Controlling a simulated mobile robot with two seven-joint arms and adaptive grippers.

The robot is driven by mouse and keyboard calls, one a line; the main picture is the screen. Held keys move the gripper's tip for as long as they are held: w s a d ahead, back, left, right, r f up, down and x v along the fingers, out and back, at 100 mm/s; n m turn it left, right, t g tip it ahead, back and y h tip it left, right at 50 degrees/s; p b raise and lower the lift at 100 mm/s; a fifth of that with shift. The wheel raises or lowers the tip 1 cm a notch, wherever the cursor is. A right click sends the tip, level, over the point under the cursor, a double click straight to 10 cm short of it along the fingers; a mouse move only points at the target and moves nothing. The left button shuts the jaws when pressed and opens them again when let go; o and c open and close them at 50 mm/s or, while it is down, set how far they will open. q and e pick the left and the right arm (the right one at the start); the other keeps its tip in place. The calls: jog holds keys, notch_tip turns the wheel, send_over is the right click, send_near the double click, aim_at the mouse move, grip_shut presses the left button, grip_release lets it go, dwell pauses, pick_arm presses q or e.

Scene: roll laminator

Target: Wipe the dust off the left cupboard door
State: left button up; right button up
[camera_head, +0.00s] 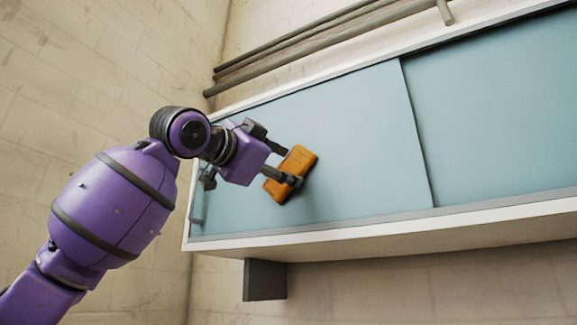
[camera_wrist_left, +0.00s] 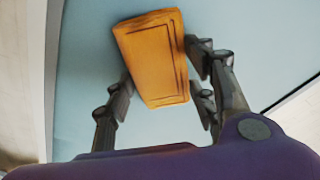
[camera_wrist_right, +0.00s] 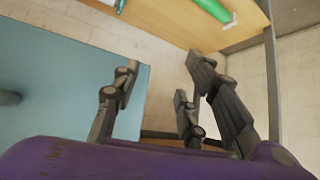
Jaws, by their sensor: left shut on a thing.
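The left cupboard door (camera_head: 360,130) is a flat blue-grey panel in the middle of the head view. No separate dust patch is clear on it. My left gripper (camera_head: 283,165) is shut on an orange block (camera_head: 298,160), in front of the lower left part of this door. In the left wrist view the orange block (camera_wrist_left: 152,55) sits between the fingers, with the blue door surface behind it. The block looks close to the door; I cannot tell if it touches. My right gripper (camera_wrist_right: 158,92) shows only in the right wrist view, fingers apart and empty.
The right cupboard door (camera_head: 500,110) adjoins at the right. A pale frame (camera_head: 400,225) edges the cupboard, with a dark block (camera_head: 264,280) below. Pipes (camera_head: 300,45) run above. The right wrist view shows a wooden surface (camera_wrist_right: 185,22) with a green object (camera_wrist_right: 212,8).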

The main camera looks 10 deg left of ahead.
pick_arm(q)
jog(key=shift+w+a+f, duration=0.15)
jog(key=shift+w+a, duration=0.2)
jog(key=shift+a, duration=0.55)
jog(key=shift+w+a+f, duration=0.2)
jog(key=shift+w+a, duration=0.1)
jog(key=shift+a, duration=0.6)
jog(key=shift+w+a+f, duration=0.15)
jog(key=shift+w+a, duration=0.2)
jog(key=shift+a, duration=0.55)
jog(key=shift+s+d, duration=0.1)
send_near(264, 179)
jog(key=shift+w+d+r, duration=0.2)
jog(key=shift+w+d, duration=0.2)
jog(key=shift+w, duration=0.1)
jog(key=shift+w+d+r, duration=0.2)
jog(key=shift+w+d, duration=0.2)
jog(key=shift+w, duration=0.1)
jog(key=v, duration=0.3)
jog(key=shift+d+r, duration=0.15)
